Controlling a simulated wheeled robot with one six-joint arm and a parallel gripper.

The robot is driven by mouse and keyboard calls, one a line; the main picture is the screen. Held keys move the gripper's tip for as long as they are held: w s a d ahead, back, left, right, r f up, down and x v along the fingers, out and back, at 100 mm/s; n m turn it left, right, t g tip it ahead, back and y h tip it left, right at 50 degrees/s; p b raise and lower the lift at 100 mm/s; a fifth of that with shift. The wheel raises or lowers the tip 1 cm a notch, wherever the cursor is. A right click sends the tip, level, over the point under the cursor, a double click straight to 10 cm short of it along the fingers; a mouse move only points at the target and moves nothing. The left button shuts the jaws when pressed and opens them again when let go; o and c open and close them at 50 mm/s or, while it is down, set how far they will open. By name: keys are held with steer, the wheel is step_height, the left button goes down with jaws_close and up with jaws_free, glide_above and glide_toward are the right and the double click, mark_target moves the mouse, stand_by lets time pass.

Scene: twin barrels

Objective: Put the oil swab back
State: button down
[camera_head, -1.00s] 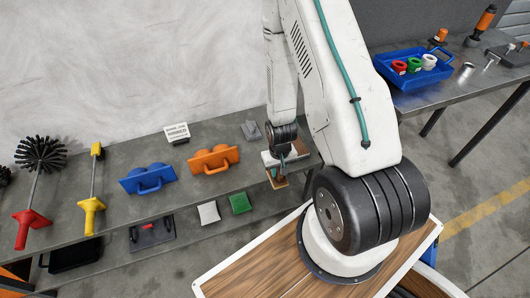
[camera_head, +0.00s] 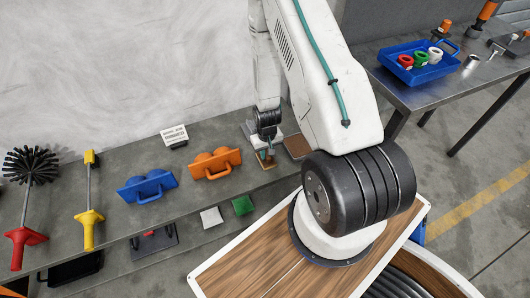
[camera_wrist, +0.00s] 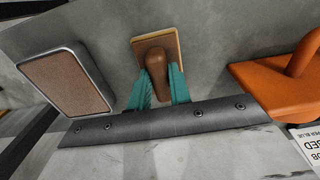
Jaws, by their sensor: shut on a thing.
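The oil swab (camera_wrist: 157,72) looks like a brown rounded handle on a tan square pad. My gripper (camera_wrist: 163,88) has its two teal fingers shut on the handle, one on each side. In the head view the swab (camera_head: 266,163) hangs under my gripper (camera_head: 266,150) at the right part of the shelf. I cannot tell whether the pad touches the shelf. A shallow metal tray with a brown pad in it (camera_wrist: 65,82) lies beside the swab, and it shows to the right of my gripper in the head view (camera_head: 298,147).
An orange two-domed tool (camera_wrist: 270,88) is close on the other side, also in the head view (camera_head: 216,164). A blue one (camera_head: 146,187) and brushes stand further left on the grey shelf (camera_head: 100,180). A side table holds a blue bin (camera_head: 435,70).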

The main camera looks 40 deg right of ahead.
steer(key=shift+s+d+f, duration=0.1)
steer(key=shift+d, duration=0.1)
steer(key=c, duration=1.3)
jaws_free()
steer(key=s+a+r+n, duration=0.1)
steer(key=a+r, duration=0.2)
steer(key=r, duration=1)
steer(key=a+r, duration=0.2)
steer(key=r, duration=1)
steer(key=s+a+r+n, duration=0.1)
steer(key=a+r, duration=0.2)
steer(key=r, duration=1)
steer(key=s+a+r, duration=0.3)
steer(key=s+r, duration=0.4)
steer(key=s, duration=0.1)
steer(key=s+a+r+n+t, duration=0.1)
steer(key=s+a+r, duration=0.2)
steer(key=s+r, duration=0.4)
steer(key=shift+s+a+r, duration=0.15)
steer(key=shift+s+a, duration=0.25)
steer(key=shift+s, duration=0.65)
